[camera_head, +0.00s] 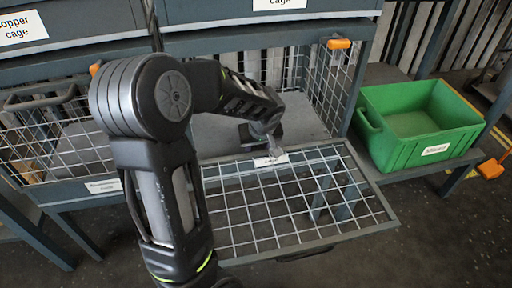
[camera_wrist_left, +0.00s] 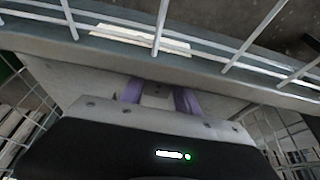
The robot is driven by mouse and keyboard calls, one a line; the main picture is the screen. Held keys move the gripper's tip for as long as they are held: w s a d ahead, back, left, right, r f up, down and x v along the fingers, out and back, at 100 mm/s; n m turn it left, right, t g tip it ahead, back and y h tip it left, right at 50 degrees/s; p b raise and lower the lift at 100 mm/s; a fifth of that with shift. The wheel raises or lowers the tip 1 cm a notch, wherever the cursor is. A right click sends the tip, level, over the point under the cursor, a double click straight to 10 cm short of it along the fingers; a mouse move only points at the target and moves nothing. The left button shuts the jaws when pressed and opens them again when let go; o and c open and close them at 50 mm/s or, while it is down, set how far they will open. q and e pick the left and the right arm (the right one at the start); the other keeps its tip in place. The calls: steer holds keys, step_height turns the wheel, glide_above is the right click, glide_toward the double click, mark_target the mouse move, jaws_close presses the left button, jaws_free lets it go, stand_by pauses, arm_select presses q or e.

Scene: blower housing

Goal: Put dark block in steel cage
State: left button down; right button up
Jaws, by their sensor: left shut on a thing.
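The steel cage (camera_head: 328,140) is a wire compartment with a grey floor, and its wire front panel (camera_head: 290,207) is folded down. My left arm reaches in from the left over the cage. My left gripper (camera_head: 271,147) is low at the cage's front edge, just behind the white label (camera_head: 270,160). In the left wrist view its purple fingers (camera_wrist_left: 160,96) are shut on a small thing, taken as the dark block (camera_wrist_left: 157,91). Only a little of it shows between the fingers, and whether it touches the floor cannot be told. My right gripper is out of view.
A green bin (camera_head: 420,125) stands on a shelf to the right. Another wire cage (camera_head: 60,140) is at the left, partly behind my arm. A grey shelf beam (camera_head: 270,30) runs above the opening. The lowered panel sticks out over the dark floor.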

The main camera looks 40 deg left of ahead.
arm_select(q)
steer(key=shift+d+r, duration=0.1)
steer(key=shift+r, duration=0.05)
steer(key=shift+f+b, duration=0.25)
steer(key=shift+b, duration=0.05)
steer(key=c, duration=0.9)
jaws_free()
steer(key=shift+r, duration=0.1)
steer(key=shift+s+r+p, duration=0.1)
steer(key=shift+r+p, duration=0.2)
steer(key=shift+p, duration=0.15)
steer(key=p+v, duration=0.4)
steer(key=v, duration=0.7)
steer(key=shift+s+d+r, duration=0.1)
steer(key=shift+d+r, duration=0.1)
steer(key=shift+r, duration=0.05)
